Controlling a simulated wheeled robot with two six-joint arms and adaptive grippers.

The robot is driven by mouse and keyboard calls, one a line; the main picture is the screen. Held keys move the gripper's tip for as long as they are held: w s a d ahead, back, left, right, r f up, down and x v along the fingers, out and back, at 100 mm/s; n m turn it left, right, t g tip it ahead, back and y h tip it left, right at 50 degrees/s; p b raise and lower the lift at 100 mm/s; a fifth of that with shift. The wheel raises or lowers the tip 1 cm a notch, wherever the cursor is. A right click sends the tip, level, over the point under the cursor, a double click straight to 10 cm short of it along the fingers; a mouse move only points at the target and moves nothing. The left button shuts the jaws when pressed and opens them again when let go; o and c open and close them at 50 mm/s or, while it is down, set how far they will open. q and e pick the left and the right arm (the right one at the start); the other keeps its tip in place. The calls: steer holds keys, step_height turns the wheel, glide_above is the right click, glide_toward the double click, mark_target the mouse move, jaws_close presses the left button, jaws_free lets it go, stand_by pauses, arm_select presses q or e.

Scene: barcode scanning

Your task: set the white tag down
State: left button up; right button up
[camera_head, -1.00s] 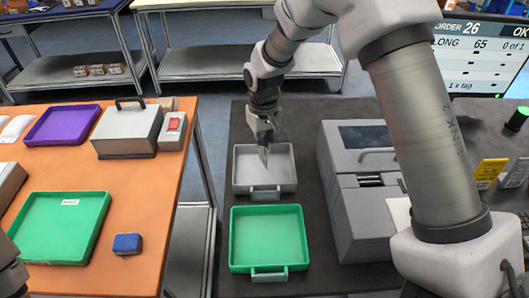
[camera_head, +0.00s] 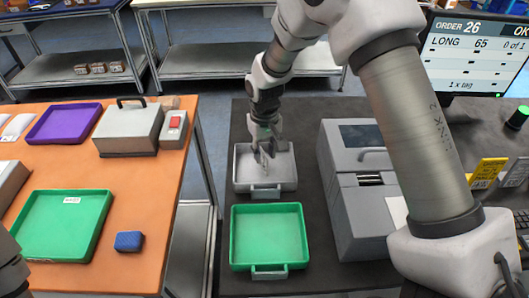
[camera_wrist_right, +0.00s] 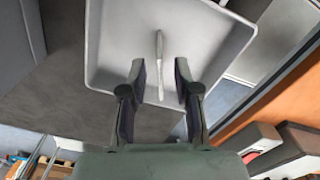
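The white tag (camera_wrist_right: 159,62) shows in the right wrist view as a thin pale strip, seen nearly edge-on over the grey tray (camera_wrist_right: 115,45). My right gripper (camera_wrist_right: 160,82) is open, with one finger on each side of the tag and a gap on both sides. I cannot tell exactly how the tag rests in the tray. In the head view the right gripper (camera_head: 266,158) is low over the grey tray (camera_head: 243,180), and the tag is hard to make out. My left gripper is not in view.
A green tray (camera_head: 268,238) sits in front of the grey tray. A grey machine (camera_head: 350,200) stands close to their right. On the orange table (camera_head: 150,190) are another green tray (camera_head: 60,228), a blue block (camera_head: 129,241) and a purple tray (camera_head: 62,124).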

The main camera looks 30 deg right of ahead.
step_height(320, 180, up, 12)
steer(key=b, duration=0.1)
steer(key=shift+f+b, duration=0.15)
steer(key=shift+b, duration=0.2)
steer(key=shift+f, duration=0.1)
